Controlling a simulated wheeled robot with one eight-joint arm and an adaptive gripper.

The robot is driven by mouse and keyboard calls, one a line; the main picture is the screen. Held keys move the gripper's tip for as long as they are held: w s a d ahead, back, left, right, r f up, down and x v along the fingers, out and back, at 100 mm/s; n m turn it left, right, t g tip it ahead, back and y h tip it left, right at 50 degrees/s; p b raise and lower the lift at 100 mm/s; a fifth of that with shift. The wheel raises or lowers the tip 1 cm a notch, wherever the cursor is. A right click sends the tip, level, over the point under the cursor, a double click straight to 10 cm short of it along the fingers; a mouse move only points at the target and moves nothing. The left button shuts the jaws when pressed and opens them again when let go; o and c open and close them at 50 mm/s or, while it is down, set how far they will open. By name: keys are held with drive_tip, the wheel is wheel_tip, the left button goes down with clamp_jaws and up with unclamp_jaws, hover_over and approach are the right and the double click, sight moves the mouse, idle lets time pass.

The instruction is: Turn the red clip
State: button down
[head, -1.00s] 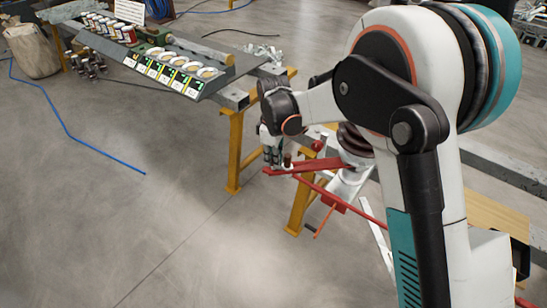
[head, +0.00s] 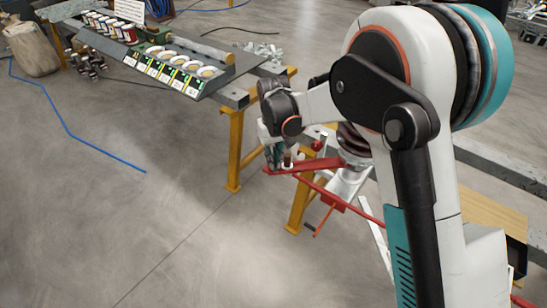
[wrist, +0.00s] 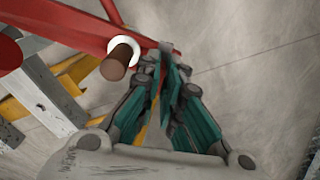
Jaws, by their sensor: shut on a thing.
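The red clip is the flat red bar (head: 318,165) beside the trestle in the head view. It crosses the top of the wrist view (wrist: 85,22) and narrows to a tip at the fingers. My gripper (wrist: 168,52) has its teal-sided fingers closed together at that tip, shut on the red clip. In the head view my gripper (head: 274,164) points down at the clip's left end. The fingers hide part of the tip. A brown pin with a white collar (wrist: 118,60) stands beside the fingers, apart from them.
A thin red rod (head: 330,196) runs below the clip, with an orange rod (head: 325,221) near it. A yellow trestle leg (head: 300,205) stands close by. A bench with a grey tray (head: 215,72) stands behind. The floor to the left is largely clear.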

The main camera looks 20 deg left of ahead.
drive_tip(key=shift+m, duration=1)
drive_tip(key=c, duration=1.8)
unclamp_jaws()
drive_tip(key=shift+o, duration=0.2)
drive_tip(key=shift+r, duration=0.1)
wheel_tip(320, 180, up, 12)
